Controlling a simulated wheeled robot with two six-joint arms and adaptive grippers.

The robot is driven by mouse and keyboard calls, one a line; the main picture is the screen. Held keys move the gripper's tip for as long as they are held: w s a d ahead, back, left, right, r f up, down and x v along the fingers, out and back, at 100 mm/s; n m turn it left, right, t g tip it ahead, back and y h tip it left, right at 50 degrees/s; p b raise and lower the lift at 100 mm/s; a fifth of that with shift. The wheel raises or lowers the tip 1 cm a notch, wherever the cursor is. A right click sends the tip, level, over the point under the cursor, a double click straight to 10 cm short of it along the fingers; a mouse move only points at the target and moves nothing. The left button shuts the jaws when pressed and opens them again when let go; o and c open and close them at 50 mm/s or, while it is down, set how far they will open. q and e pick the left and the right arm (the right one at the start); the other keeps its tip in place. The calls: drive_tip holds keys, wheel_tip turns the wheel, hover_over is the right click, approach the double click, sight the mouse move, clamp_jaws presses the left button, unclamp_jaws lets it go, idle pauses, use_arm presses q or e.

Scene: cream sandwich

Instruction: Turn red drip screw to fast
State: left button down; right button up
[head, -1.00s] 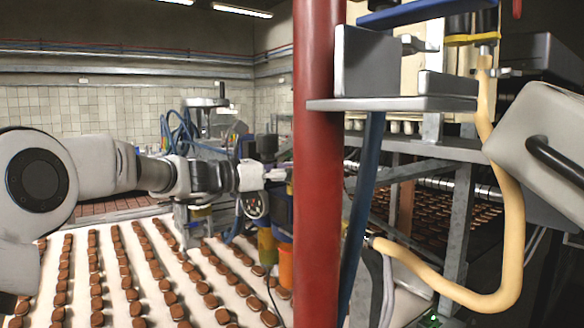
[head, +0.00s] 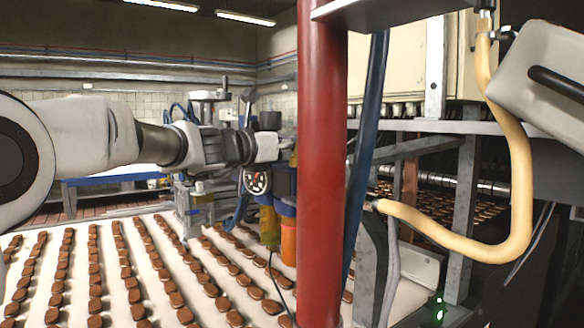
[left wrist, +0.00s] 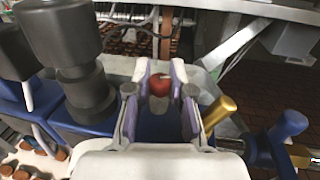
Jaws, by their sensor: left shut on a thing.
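The red drip screw (left wrist: 161,84) shows in the left wrist view as a small round red knob between my two fingertips. My left gripper (left wrist: 160,92) is shut on it, one finger on each side. In the head view my left arm comes in from the left, and my left gripper (head: 284,147) reaches the machine just left of the red pipe. The pipe hides part of the fingertips, and the screw cannot be made out there. Any speed marking is not visible. My right gripper is in neither current view.
The thick red upright pipe (head: 321,200) stands close beside my left gripper. A brass-coloured lever (left wrist: 219,111) and dark cylinders (left wrist: 88,92) flank the fingers. Rows of brown biscuits (head: 134,285) lie on the white belt below. A cream hose (head: 520,190) hangs at right.

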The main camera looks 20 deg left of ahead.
use_arm(q)
drive_tip(key=shift+d+f+y, duration=0.1)
drive_tip(key=shift+f+y, duration=0.3)
drive_tip(key=shift+r+n+t, duration=0.2)
drive_tip(key=shift+n+t, duration=0.1)
drive_tip(key=shift+n, duration=0.1)
use_arm(e)
drive_tip(key=shift+f, duration=0.65)
use_arm(q)
drive_tip(key=c, duration=1)
unclamp_jaws()
drive_tip(key=shift+w, duration=0.1)
drive_tip(key=shift+w+f, duration=0.1)
drive_tip(key=shift+w, duration=0.1)
use_arm(e)
drive_tip(key=shift+w, duration=0.1)
use_arm(q)
drive_tip(key=shift+s, duration=0.1)
